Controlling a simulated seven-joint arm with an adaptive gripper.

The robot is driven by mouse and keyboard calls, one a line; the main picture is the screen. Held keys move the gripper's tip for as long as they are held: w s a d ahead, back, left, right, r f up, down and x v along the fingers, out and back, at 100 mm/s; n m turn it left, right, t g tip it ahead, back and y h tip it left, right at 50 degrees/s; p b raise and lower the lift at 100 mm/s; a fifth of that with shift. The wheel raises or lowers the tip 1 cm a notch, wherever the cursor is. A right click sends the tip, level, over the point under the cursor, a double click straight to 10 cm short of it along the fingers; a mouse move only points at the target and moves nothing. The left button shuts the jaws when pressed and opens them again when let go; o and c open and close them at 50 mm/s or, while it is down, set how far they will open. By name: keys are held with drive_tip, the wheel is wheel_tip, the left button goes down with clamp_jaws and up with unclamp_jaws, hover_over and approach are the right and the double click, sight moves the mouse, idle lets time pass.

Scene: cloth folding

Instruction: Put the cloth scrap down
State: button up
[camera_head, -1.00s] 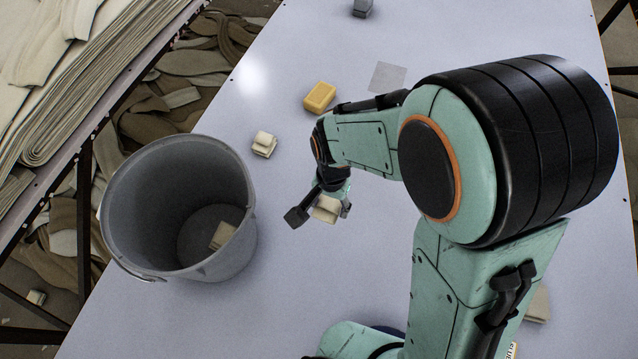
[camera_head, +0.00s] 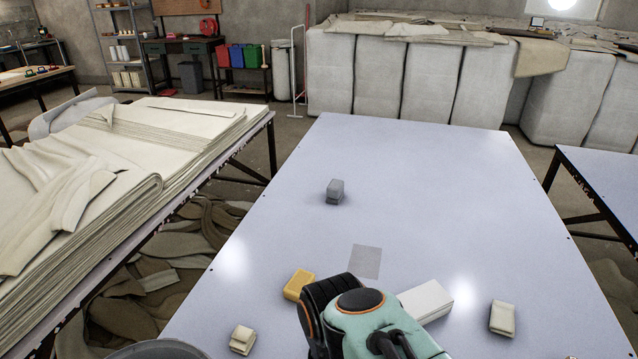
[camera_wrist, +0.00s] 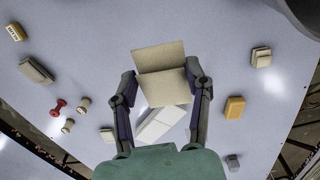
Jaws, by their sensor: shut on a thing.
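The cloth scrap (camera_wrist: 165,82) is a beige folded piece with a crease across it, seen in the wrist view. My gripper (camera_wrist: 164,84) has one dark finger on each side of it and is shut on it. The table shows below and around the scrap; I cannot tell how high it is held. In the head view my arm's own links hide the fingers and the held scrap.
A white box (camera_head: 426,302), a yellow block (camera_head: 298,285), a grey block (camera_head: 335,191) and folded cloth pieces (camera_head: 503,318) (camera_head: 242,340) stand around my arm. A thin grey square (camera_head: 366,261) lies flat. The bucket rim (camera_head: 160,350) shows bottom left. The far table (camera_head: 420,165) is clear.

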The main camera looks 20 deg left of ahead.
drive_tip(key=a+n, duration=0.3)
drive_tip(key=a, duration=0.2)
drive_tip(key=a+r+n, duration=0.1)
drive_tip(key=a+n, duration=0.2)
drive_tip(key=a, duration=0.2)
drive_tip(key=a+n, duration=0.3)
drive_tip(key=a, duration=0.2)
drive_tip(key=shift+w+a+r+n, duration=0.3)
drive_tip(key=shift+w+a+r, duration=0.05)
drive_tip(key=shift+a, duration=0.05)
drive_tip(key=s+a+f+n, duration=0.1)
drive_tip(key=s+a+n, duration=0.3)
drive_tip(key=a, duration=0.3)
drive_tip(key=s+a+f+n, duration=0.1)
drive_tip(key=s+a+n, duration=0.3)
drive_tip(key=a+n, duration=0.15)
drive_tip(key=shift+m, duration=0.35)
drive_tip(key=shift+w+a+f, duration=0.1)
drive_tip(key=shift+a+f, duration=0.05)
drive_tip(key=shift+f, duration=3.6)
drive_tip(key=shift+a+f, duration=0.15)
drive_tip(key=shift+f, duration=3.65)
drive_tip(key=shift+w+a+f, duration=0.1)
drive_tip(key=shift+a+f, duration=0.05)
drive_tip(key=shift+f, duration=3.6)
drive_tip(key=shift+f, duration=0.3)
drive_tip(key=o, duration=0.7)
drive_tip(key=shift+o, duration=0.2)
